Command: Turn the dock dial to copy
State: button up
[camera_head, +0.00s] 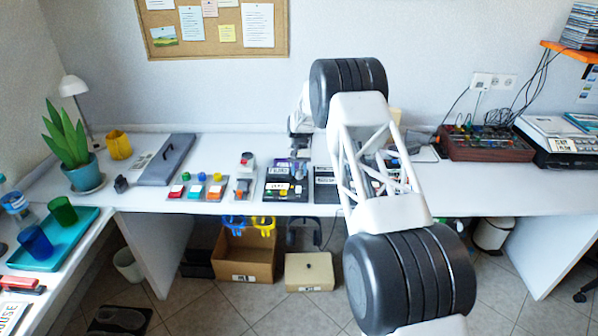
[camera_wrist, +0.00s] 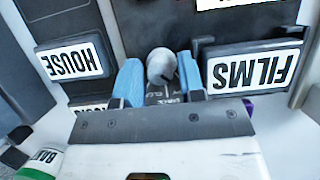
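The dock dial is a rounded grey knob (camera_wrist: 161,66) on a dark panel. In the wrist view it sits between the two blue fingertips of my gripper (camera_wrist: 159,80). The fingers flank it closely; I cannot tell whether both touch it. Markings beneath the knob are partly hidden, so its setting cannot be read. In the head view my gripper (camera_head: 299,165) points down over the black dock (camera_head: 275,195) near the middle of the desk, and the knob is too small to make out there.
In the wrist view a HOUSE label (camera_wrist: 69,61) lies left and a FILMS cassette (camera_wrist: 254,69) right of the dial. In the head view coloured buttons (camera_head: 197,190) and a grey case (camera_head: 166,160) stand to the left, and a brown mixer (camera_head: 486,144) to the right.

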jog(key=v, duration=0.7)
jog(key=shift+r, duration=0.3)
jog(key=shift+w, duration=0.15)
dwell(0.4)
